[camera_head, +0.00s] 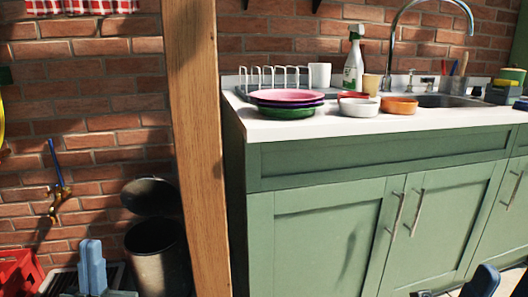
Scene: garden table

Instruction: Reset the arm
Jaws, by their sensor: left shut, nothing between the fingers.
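My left gripper (91,246) shows at the bottom left, its blue fingers upright and together. It is shut and empty, apart from the counter and in front of the brick wall. Part of my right gripper (483,281) shows at the bottom right, in front of the green cabinet (320,235). The frame's lower edge cuts it off, so its opening cannot be told.
A wooden post (195,150) stands between the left gripper and the counter (340,124). Stacked plates (287,96), bowls (398,105) and a spray bottle (353,65) stand on the counter. A dark bin (158,262) and a red crate (18,272) are low at left.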

